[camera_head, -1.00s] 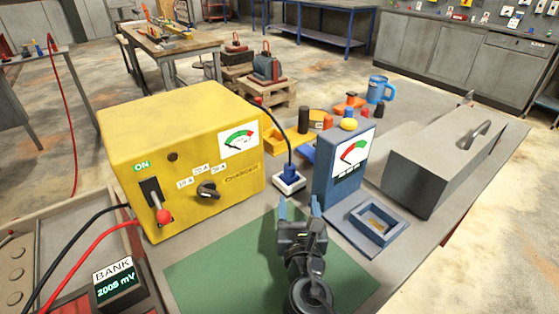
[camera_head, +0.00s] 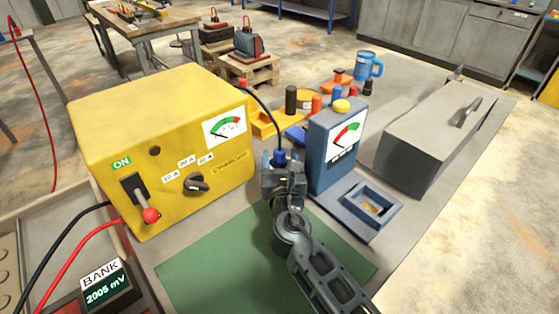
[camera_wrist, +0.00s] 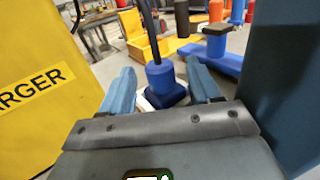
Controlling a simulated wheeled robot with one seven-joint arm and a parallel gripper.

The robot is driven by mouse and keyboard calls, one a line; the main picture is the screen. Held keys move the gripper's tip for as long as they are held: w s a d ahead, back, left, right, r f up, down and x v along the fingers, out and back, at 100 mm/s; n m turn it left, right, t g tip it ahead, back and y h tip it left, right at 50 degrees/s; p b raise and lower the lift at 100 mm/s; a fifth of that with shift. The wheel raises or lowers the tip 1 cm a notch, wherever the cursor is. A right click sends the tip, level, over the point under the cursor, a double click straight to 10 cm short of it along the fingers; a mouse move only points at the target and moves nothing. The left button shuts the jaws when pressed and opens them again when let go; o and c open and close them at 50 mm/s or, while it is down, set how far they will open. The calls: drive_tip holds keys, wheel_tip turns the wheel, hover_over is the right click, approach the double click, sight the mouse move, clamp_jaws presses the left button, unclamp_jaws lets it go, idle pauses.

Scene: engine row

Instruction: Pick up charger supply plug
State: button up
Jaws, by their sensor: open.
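The blue charger supply plug (camera_wrist: 163,85) stands upright in a white socket base (camera_wrist: 146,104), with a black cable rising from its top. In the head view the plug's blue top (camera_head: 280,157) shows just beyond my gripper, and its base is hidden. My gripper (camera_wrist: 161,85) is open, with one blue finger on each side of the plug in the wrist view; I cannot tell whether either finger touches it. In the head view my gripper (camera_head: 282,170) is low between the yellow charger (camera_head: 160,140) and the blue meter (camera_head: 335,150).
The blue meter stands close on the right, and the yellow charger on the left. A blue tray (camera_head: 371,208) and a grey toolbox (camera_head: 440,140) are further right. Orange and black parts stand behind. The green mat (camera_head: 220,270) is clear.

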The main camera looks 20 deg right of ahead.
drive_tip(key=shift+w+d, duration=0.1)
drive_tip(key=shift+w, duration=0.1)
drive_tip(key=shift+c, duration=0.4)
clamp_jaws()
